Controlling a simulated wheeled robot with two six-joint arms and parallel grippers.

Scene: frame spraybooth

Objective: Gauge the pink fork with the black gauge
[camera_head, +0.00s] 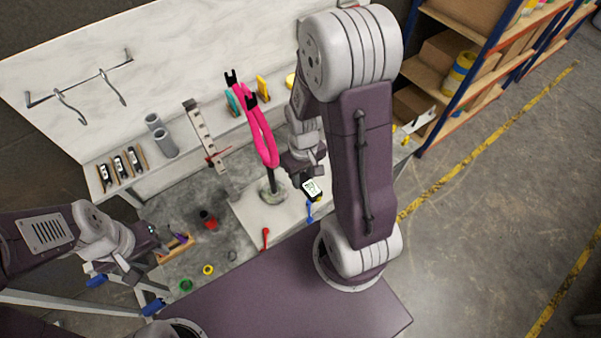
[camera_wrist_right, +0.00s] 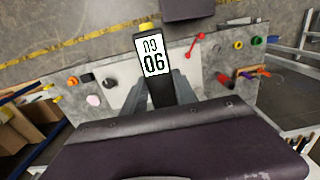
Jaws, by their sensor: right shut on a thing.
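The pink fork (camera_head: 262,132) stands upright on a black stem in a round base on a pale board. Its two prongs end in black tips. My right gripper (camera_head: 308,178) is shut on the black gauge (camera_head: 313,188), whose screen faces up. The gauge is apart from the prongs, lower and to the right of them. In the right wrist view the gauge (camera_wrist_right: 155,75) sits between the grey fingers of my right gripper (camera_wrist_right: 157,92), with digits on its screen. My left gripper (camera_head: 128,268) is at the bench's left front, holding nothing visible; its finger gap is unclear.
A teal fork (camera_head: 234,101) and a yellow piece (camera_head: 262,88) are behind the pink fork. A perforated rail (camera_head: 206,140) and grey cups (camera_head: 165,144) stand to the left. Red (camera_head: 265,238) and blue (camera_head: 309,211) tools and small rings lie in front. Shelving (camera_head: 465,75) is right.

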